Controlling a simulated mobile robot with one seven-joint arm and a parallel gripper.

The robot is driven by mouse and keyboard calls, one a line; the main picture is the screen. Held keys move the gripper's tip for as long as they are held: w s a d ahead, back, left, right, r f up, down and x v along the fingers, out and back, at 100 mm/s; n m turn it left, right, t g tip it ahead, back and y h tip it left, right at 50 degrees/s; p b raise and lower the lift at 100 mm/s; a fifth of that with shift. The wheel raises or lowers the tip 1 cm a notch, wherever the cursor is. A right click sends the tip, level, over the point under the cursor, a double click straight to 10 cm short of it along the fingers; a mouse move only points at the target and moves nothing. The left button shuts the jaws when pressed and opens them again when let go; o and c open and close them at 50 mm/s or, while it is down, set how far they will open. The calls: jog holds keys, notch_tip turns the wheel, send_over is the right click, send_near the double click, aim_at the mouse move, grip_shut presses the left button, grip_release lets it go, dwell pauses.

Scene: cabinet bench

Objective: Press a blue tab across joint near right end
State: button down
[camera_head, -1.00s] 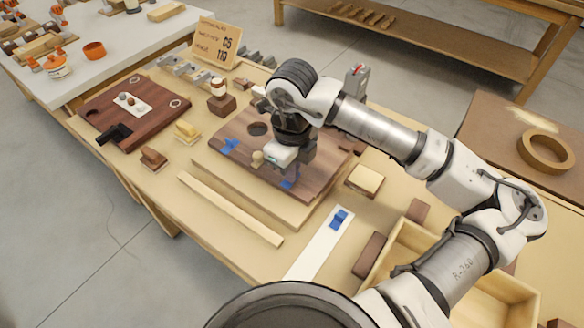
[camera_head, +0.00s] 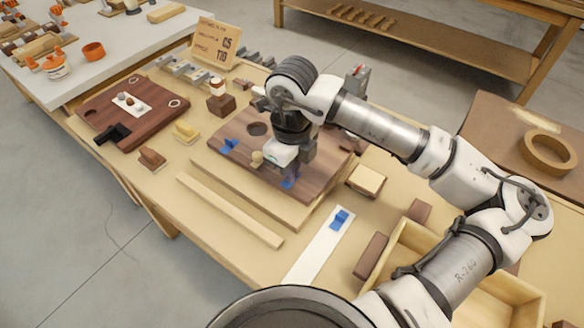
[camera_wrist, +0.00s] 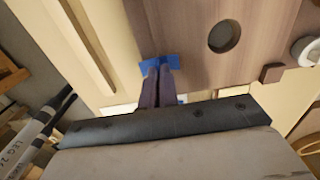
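My gripper (camera_head: 291,172) is over the front edge of the dark wood board (camera_head: 225,165). In the wrist view its two fingers (camera_wrist: 157,72) are close together on a blue tab (camera_wrist: 160,63). This tab lies at the seam between dark wood and pale wood; it also shows in the head view (camera_head: 290,183). Whether it is pressed flat is hidden by the fingers. A second blue tab (camera_head: 229,146) sits at the left of the board. A third blue tab (camera_head: 340,219) is on a white strip (camera_head: 311,258).
A long pale wood bar (camera_head: 230,209) lies in front. A small block (camera_head: 366,180) and an open wooden tray (camera_head: 405,240) stand at the right.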

jog(key=shift+f+b, duration=0.4)
jog(key=shift+b, duration=0.05)
dwell(0.7)
jog(key=shift+f+b, duration=0.1)
jog(key=shift+b, duration=0.85)
dwell(2.7)
dwell(0.4)
jog(key=c, duration=1.2)
grip_release()
jog(key=shift+r+p, duration=1.55)
jog(key=shift+r, duration=2.3)
